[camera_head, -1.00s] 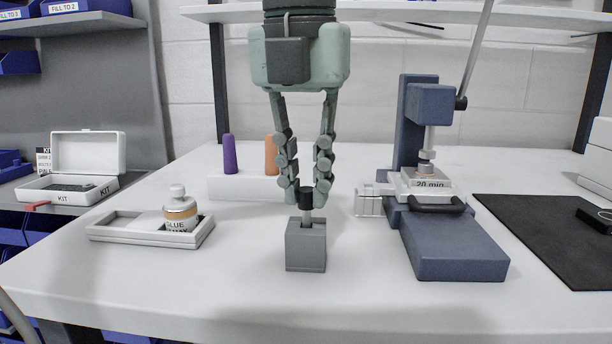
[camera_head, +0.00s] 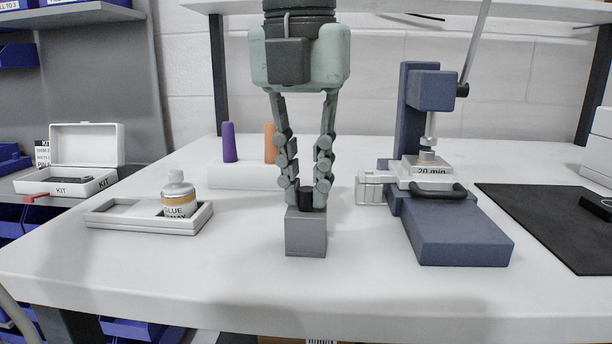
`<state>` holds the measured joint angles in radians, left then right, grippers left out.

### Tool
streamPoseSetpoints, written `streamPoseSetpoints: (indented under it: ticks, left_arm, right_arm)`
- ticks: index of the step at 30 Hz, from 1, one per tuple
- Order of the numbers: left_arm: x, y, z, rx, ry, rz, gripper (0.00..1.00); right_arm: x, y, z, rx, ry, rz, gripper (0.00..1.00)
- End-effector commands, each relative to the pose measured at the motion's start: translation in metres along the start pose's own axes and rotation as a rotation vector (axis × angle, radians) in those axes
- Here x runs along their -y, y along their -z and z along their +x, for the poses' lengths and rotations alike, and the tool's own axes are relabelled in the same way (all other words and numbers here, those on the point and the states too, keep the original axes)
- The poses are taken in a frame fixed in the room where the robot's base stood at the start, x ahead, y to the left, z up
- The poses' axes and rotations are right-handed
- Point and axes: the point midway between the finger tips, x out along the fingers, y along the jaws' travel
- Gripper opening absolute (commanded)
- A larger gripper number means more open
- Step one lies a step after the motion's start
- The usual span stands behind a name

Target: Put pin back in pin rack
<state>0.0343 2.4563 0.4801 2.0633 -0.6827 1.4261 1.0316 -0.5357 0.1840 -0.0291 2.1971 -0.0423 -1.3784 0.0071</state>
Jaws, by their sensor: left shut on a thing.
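My left gripper (camera_head: 306,203) hangs down over the table and is shut on the pin, whose black head (camera_head: 305,196) shows between its fingertips. The pin's metal shaft is out of sight. The fingertips and black head are right at the top of a small grey block (camera_head: 306,238), which stands on the white table and looks like the pin rack. The shaft appears to be down in the block, but the fingers hide its opening. I cannot tell whether the head touches the block. My right gripper is not in view.
A white stand (camera_head: 236,178) with purple (camera_head: 229,143) and orange (camera_head: 270,143) handles is behind the gripper. A white tray (camera_head: 110,215) holding a glue bottle (camera_head: 179,197) is at left. A blue press (camera_head: 455,235) and black mat (camera_head: 560,225) are at right. Table in front is clear.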

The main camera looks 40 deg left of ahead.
Motion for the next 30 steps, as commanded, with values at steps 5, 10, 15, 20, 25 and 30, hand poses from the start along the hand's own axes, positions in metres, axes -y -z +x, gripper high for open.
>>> streamPoseSetpoints:
  ticks: [5, 10, 15, 20, 25, 30]
  left_arm:
    - [0.000, 0.000, 0.003, 0.000, 0.000, 0.000, 0.19]
    - [0.000, 0.000, 0.003, 0.000, 0.000, 0.000, 0.40]
    - [0.000, 0.000, 0.003, 0.000, 0.000, 0.000, 0.40]
    - [0.000, 0.000, 0.001, 0.001, 0.000, 0.000, 0.40]
    - [0.000, -0.001, -0.019, 0.004, 0.001, -0.003, 0.40]
    - [0.001, -0.001, -0.056, 0.006, 0.002, -0.002, 0.40]
  right_arm:
    - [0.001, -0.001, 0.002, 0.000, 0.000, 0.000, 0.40]
    - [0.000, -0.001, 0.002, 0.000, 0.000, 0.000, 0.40]
    - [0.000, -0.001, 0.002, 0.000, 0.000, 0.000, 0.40]
    - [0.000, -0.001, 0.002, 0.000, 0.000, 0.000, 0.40]
    - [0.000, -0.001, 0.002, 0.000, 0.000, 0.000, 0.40]
    - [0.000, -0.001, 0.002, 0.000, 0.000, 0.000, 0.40]
